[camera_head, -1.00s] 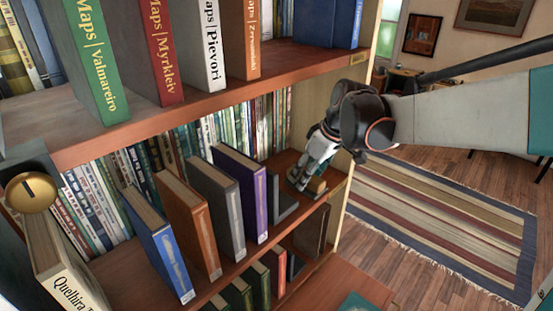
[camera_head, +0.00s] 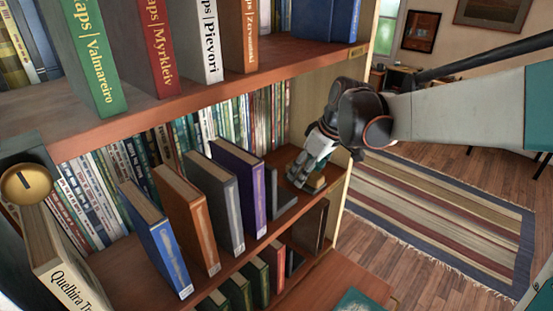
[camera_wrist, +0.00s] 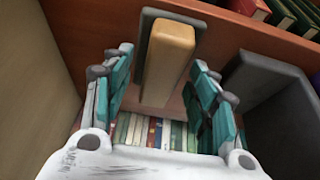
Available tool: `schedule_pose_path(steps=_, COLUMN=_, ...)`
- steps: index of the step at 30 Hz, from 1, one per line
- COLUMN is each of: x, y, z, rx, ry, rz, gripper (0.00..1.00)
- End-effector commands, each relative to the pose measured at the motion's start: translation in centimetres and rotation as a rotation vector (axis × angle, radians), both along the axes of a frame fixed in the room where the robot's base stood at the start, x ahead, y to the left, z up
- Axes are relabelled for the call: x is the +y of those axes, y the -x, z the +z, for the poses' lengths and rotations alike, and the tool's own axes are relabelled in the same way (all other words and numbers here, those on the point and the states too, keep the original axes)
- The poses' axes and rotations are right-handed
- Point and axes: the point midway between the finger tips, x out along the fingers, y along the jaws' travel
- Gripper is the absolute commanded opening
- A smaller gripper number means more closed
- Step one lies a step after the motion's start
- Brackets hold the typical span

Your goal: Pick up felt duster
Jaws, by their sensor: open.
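The felt duster (camera_wrist: 168,52) is a block with a pale wooden top and a dark grey felt base, lying on the middle shelf. In the head view the duster (camera_head: 317,183) shows only in part, at the shelf's right end, partly hidden by my gripper (camera_head: 303,172). In the wrist view my gripper (camera_wrist: 158,66) is open, with teal-padded fingers to the left and right of the duster. Nothing is held. I cannot tell whether either finger touches the duster.
A grey bookend (camera_head: 280,194) stands left of the duster, with a purple book (camera_head: 240,185) beyond it. The shelf's right side panel (camera_head: 313,122) is close to my gripper. The upper shelf (camera_head: 200,98) overhangs this one. Thin books line the back.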

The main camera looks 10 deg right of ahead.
Motion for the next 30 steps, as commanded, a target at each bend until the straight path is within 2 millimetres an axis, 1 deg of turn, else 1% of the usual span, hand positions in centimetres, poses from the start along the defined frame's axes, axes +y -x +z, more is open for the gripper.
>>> schedule_pose_path(steps=2, x=0.01, y=0.00, z=0.01, rx=0.000, ry=0.000, rz=0.000, gripper=0.53)
schedule_pose_path(steps=3, x=0.01, y=0.00, z=0.01, rx=0.000, ry=0.000, rz=0.000, gripper=0.44)
schedule_pose_path(steps=6, x=0.02, y=0.01, z=0.01, rx=0.000, ry=0.000, rz=0.000, gripper=0.23)
schedule_pose_path(steps=13, x=0.01, y=0.01, z=0.01, rx=0.000, ry=0.000, rz=0.000, gripper=0.21)
schedule_pose_path(steps=14, x=0.02, y=0.01, z=0.00, rx=0.000, ry=0.000, rz=0.000, gripper=0.19)
schedule_pose_path(steps=15, x=0.02, y=0.02, z=-0.01, rx=0.000, ry=0.000, rz=0.001, gripper=0.11)
schedule_pose_path(steps=16, x=0.02, y=0.03, z=-0.02, rx=0.000, ry=0.000, rz=0.001, gripper=0.07)
schedule_pose_path(steps=17, x=0.02, y=0.04, z=-0.03, rx=0.001, ry=0.001, rz=0.001, gripper=0.05)
schedule_pose_path(steps=30, x=0.00, y=0.10, z=-0.04, rx=0.001, ry=0.001, rz=0.001, gripper=0.05)
